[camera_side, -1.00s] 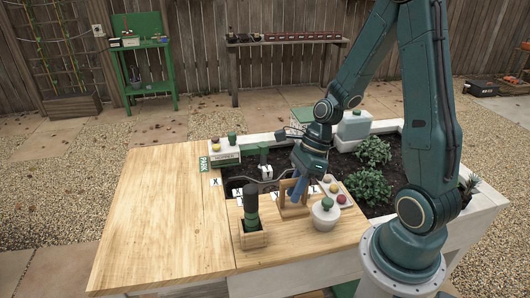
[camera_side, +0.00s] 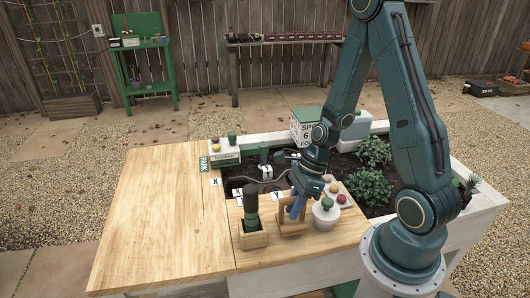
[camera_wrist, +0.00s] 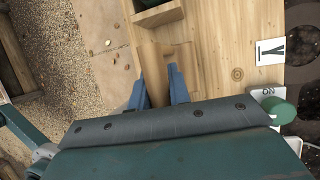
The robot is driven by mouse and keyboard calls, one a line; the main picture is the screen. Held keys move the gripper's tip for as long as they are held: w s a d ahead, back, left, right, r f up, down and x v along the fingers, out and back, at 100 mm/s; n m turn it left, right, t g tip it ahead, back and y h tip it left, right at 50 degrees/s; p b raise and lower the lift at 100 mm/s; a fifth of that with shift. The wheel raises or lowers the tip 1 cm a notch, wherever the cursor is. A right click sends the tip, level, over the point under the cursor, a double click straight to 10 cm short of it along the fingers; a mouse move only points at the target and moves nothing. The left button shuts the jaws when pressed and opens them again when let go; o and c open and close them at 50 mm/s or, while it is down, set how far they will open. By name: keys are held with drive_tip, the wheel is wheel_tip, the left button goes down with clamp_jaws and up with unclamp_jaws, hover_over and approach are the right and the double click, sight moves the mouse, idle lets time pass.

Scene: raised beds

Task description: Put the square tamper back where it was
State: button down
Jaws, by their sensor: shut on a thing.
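The square tamper (camera_side: 291,228) is a pale wooden piece with a block-like base, upright in the side view, on or just above the front wooden board (camera_side: 335,243). My gripper (camera_side: 297,208), with blue fingers, comes down from above and is shut on its upper part. In the wrist view, the fingers of my gripper (camera_wrist: 160,88) flank pale wood (camera_wrist: 168,62) that blends with the board. The fingers hide part of the tamper, and I cannot tell whether its base touches the board.
A wooden holder (camera_side: 253,239) with a dark green-handled tool (camera_side: 251,205) stands close to the left. Soil and plants (camera_side: 368,187) lie behind. The left wooden top (camera_side: 160,220) is clear.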

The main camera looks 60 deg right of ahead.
drive_tip(key=shift+f, duration=0.95)
drive_tip(key=shift+f, duration=0.15)
drive_tip(key=c, duration=1.3)
unclamp_jaws()
drive_tip(key=shift+v, duration=6.15)
drive_tip(key=shift+w, duration=0.1)
